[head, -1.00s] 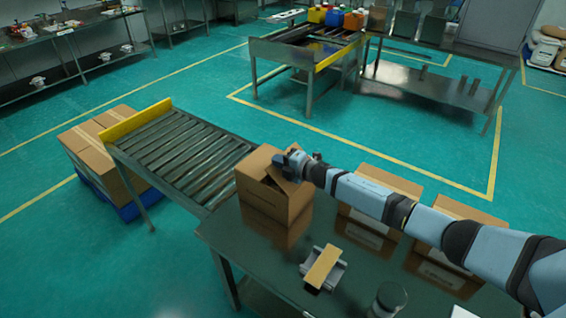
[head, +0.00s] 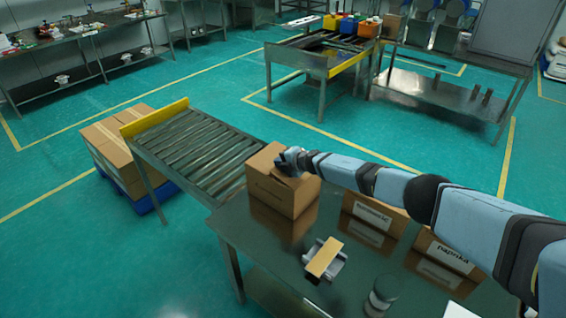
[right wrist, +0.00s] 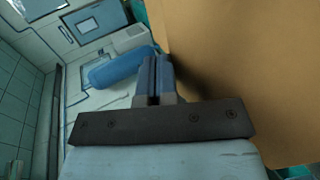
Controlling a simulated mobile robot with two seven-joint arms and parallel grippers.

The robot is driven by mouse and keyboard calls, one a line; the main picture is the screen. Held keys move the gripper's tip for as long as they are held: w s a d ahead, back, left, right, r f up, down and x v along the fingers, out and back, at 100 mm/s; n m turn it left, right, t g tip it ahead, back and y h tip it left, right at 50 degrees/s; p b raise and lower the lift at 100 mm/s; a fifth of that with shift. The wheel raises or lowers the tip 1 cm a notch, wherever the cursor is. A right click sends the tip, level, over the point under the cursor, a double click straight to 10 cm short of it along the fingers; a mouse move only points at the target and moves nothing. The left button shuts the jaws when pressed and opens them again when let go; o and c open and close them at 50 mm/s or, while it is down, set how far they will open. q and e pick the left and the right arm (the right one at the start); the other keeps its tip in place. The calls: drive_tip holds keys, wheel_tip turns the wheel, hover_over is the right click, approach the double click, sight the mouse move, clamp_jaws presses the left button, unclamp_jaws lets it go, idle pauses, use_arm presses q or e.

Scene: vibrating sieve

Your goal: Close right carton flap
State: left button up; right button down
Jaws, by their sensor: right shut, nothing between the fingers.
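The carton (head: 277,194) is a brown box on the dark table, beside the end of the roller conveyor. My right gripper (head: 285,161) is at the carton's top, over its right side, with the arm reaching in from the right. In the right wrist view the gripper (right wrist: 155,75) is shut and empty, and a brown cardboard surface (right wrist: 240,60) stands close along its right side. The right flap is largely hidden behind my gripper in the head view, and I cannot tell its exact angle. My left gripper does not show.
A roller conveyor (head: 200,150) meets the table (head: 245,228) at the left. Boxes labelled turmeric (head: 372,215) and paprika (head: 447,252) stand right of the carton, below my arm. A tape dispenser (head: 325,260) and a dark jar (head: 384,295) are at the front.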

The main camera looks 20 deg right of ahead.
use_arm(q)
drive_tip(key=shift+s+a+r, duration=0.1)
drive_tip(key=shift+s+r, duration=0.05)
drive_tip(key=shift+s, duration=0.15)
use_arm(e)
drive_tip(key=shift+w+f+g, duration=0.15)
drive_tip(key=shift+f+g, duration=0.15)
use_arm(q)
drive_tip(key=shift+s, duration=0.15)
use_arm(e)
drive_tip(key=shift+f+h, duration=0.15)
drive_tip(key=shift+h, duration=0.15)
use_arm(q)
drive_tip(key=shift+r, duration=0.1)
